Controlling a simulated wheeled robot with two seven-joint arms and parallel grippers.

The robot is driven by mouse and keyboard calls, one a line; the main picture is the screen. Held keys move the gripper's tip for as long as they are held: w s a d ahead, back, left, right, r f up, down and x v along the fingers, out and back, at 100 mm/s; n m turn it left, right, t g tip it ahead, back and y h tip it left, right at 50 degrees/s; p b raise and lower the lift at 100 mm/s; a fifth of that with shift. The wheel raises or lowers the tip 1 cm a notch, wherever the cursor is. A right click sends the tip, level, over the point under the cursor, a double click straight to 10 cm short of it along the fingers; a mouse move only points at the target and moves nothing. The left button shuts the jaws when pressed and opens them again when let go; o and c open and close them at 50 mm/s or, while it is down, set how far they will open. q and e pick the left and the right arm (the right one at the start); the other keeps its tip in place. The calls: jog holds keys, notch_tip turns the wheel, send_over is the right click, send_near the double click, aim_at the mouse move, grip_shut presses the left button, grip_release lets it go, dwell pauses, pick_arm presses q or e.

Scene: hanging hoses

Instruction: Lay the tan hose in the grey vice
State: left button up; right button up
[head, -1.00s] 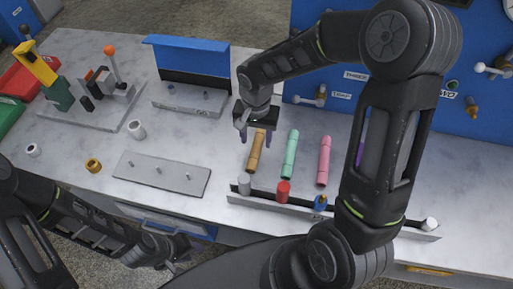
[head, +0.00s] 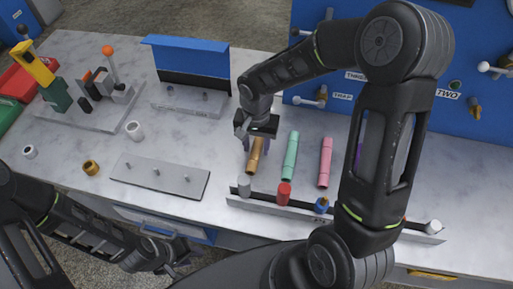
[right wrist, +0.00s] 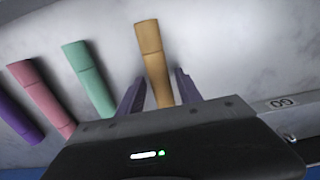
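The tan hose (head: 252,165) lies on the marble bench, left of the mint and pink hoses. It also shows in the right wrist view (right wrist: 150,42). My right gripper (head: 256,146) is over its far part, pointing down. In the right wrist view its two purple fingers (right wrist: 160,80) stand either side of the tan hose, with gaps showing, so it is open. A fixture with grey and dark blocks and an orange-knobbed lever (head: 110,68), possibly the grey vice, stands at the back left. My left gripper (head: 165,258) is low at the front; its fingers are unclear.
Mint (head: 290,157) and pink (head: 325,162) hoses lie to the right, with a purple one beyond. A grey rail (head: 262,209) with coloured plugs runs along the front. A grey peg plate (head: 190,183) and small rings lie left. A blue panel (head: 480,110) stands behind.

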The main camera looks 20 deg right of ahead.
aim_at(255, 144)
grip_shut()
dwell(0.5)
notch_tip(255, 144, up, 10)
jog(key=p, duration=0.6)
jog(key=shift+w, duration=0.1)
jog(key=w+a+r+n+b, duration=0.1)
jog(key=w+r+n+b, duration=0.1)
jog(key=w+n+b, duration=0.2)
jog(key=w+n, duration=0.3)
jog(key=w, duration=0.1)
jog(key=shift+w+a, duration=0.2)
